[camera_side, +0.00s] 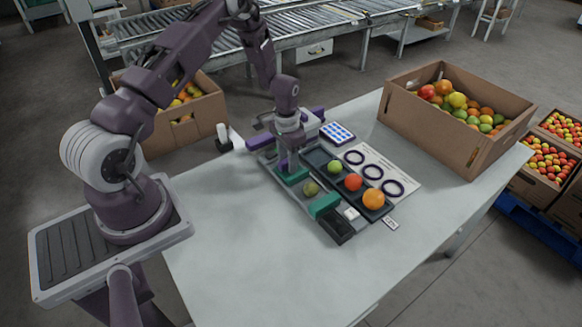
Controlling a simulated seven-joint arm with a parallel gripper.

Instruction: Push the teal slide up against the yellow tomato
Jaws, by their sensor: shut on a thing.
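The teal slide (293,176) is at the upper left end of a grey sizing rail. My gripper (288,164) points down over it and is shut on its upper part; the fingertips are partly hidden. An olive-yellow tomato (311,188), the closest match to the yellow one, sits on the rail just to the lower right of the slide. I cannot tell whether they touch. A second teal block (324,206) stands on the tomato's other side, close to it.
A dark tray (317,156) beside the rail holds a green (334,167), a red (353,182) and an orange tomato (373,199). A white card with dark rings (372,171) lies behind it. A carton of fruit (444,135) stands at the back right. The table front (240,240) is clear.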

